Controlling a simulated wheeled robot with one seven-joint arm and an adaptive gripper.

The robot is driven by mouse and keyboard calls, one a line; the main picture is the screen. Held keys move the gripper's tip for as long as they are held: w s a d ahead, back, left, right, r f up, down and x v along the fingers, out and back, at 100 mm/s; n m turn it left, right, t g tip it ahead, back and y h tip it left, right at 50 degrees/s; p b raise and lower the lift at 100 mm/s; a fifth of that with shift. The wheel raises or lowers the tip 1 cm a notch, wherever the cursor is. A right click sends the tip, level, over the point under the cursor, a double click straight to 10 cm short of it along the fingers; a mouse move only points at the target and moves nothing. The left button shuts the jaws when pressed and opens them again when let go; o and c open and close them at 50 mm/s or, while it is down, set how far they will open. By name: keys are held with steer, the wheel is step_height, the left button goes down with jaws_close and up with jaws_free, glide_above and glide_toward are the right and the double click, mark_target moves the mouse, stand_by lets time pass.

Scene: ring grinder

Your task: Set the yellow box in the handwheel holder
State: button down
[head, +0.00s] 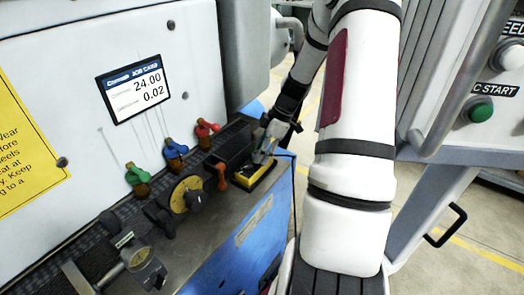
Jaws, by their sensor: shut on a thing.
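The yellow box (262,179), yellow with dark parts, is at the right end of the machine's ledge, near the corner. My gripper (264,154) reaches down from above and is shut on it. The fingers hide part of the box, and I cannot tell whether its underside touches the ledge. The handwheel (183,195), a yellow dial with a dark knob, is on the ledge to the left of the box. A dark open-topped holder (229,150) stands just left of my gripper; I cannot tell whether it is the handwheel holder.
Green (137,174), blue (175,149) and red (207,129) valve handles stand along the wall behind the ledge. An orange-red lever (221,175) stands close to the left of the box. A gauge (145,264) is at the lower left. A control panel (490,110) is at right.

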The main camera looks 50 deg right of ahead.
steer(key=c, duration=1)
jaws_free()
steer(key=shift+f, duration=0.1)
steer(key=shift+o, duration=0.2)
steer(key=v, duration=1.1)
step_height(320, 180, up, 6)
steer(key=m+h, duration=0.1)
glide_above(258, 167)
steer(key=s+a+r+m+h, duration=0.1)
steer(key=s+a+r+m, duration=0.3)
steer(key=a, duration=0.6)
steer(key=s+a+r+m+h, duration=0.1)
steer(key=s+a+r+h, duration=0.15)
steer(key=a+r, duration=0.45)
steer(key=s+a+f+m+t+y, duration=0.1)
steer(key=s+a+m+t, duration=0.1)
steer(key=s+a, duration=0.6)
steer(key=shift+a+m, duration=0.4)
steer(key=shift+m, duration=0.5)
